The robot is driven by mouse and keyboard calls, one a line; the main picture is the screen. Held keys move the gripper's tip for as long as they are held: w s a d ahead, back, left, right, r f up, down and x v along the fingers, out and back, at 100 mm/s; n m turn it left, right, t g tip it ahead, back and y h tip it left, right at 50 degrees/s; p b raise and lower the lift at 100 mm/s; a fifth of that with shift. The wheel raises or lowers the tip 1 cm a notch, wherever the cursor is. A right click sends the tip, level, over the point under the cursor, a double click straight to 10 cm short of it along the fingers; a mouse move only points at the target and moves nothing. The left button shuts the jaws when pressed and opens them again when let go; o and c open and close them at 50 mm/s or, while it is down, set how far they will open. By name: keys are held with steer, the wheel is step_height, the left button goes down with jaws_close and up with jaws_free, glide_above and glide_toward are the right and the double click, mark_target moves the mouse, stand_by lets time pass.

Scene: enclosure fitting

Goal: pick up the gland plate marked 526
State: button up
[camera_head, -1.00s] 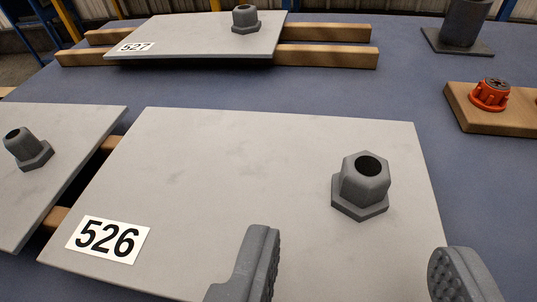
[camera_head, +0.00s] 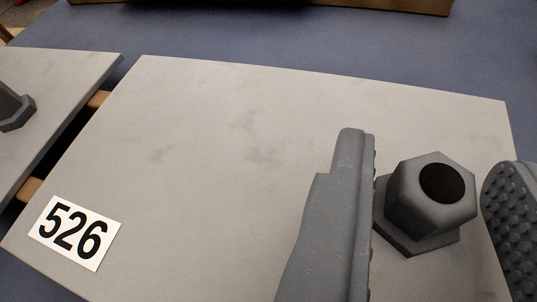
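The gland plate marked 526 (camera_head: 230,140) is a flat light-grey plate that fills most of the view. Its white label (camera_head: 74,233) is at the lower left. A dark grey hexagonal gland (camera_head: 428,200) with a round dark top stands on the plate's right side. My gripper (camera_head: 428,205) is open, with one finger left of the gland and the other right of it. The left finger is close beside the gland; I cannot tell whether it touches. A gap shows between the gland and the right finger. The lower ends of both fingers are out of frame.
A second grey plate (camera_head: 60,85) with its own gland (camera_head: 12,108) lies to the left, across a narrow gap. Wooden battens (camera_head: 30,188) show in that gap. The blue table top (camera_head: 270,35) is clear behind the plate. A wooden edge (camera_head: 390,5) runs along the top.

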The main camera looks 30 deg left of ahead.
jaws_close()
steer(key=shift+r, duration=0.15)
